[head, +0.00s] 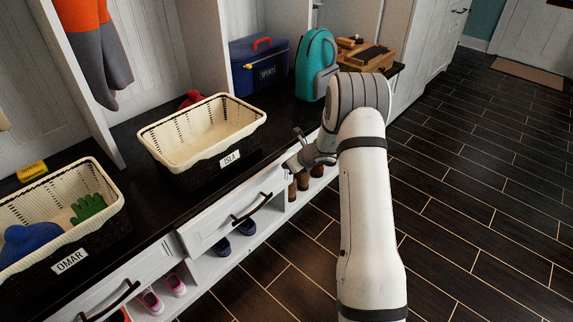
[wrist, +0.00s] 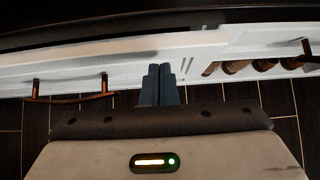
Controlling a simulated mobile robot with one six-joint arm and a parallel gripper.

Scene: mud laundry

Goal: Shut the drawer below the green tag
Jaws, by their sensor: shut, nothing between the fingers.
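No green tag can be made out; the readable basket tags are white. A white drawer (head: 216,225) with a dark bar handle (head: 251,207) sits under the bench below the ISLA basket. It appears to stand slightly out from the frame beside it. In the wrist view, its white front (wrist: 110,62) and handle (wrist: 70,97) are at left. My gripper (head: 298,161) is by this drawer's right end, partly hidden by my arm. In the wrist view, its dark fingers (wrist: 158,72) are together and empty, pointing at the front. Contact cannot be told.
Another white drawer (head: 113,291) is at lower left, below the OMAR basket (head: 99,226). The ISLA basket (head: 221,164) stands on the dark bench. Brown boots (wrist: 235,67) and blue shoes (head: 222,246) sit on the low shelf. Dark floor at right is open.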

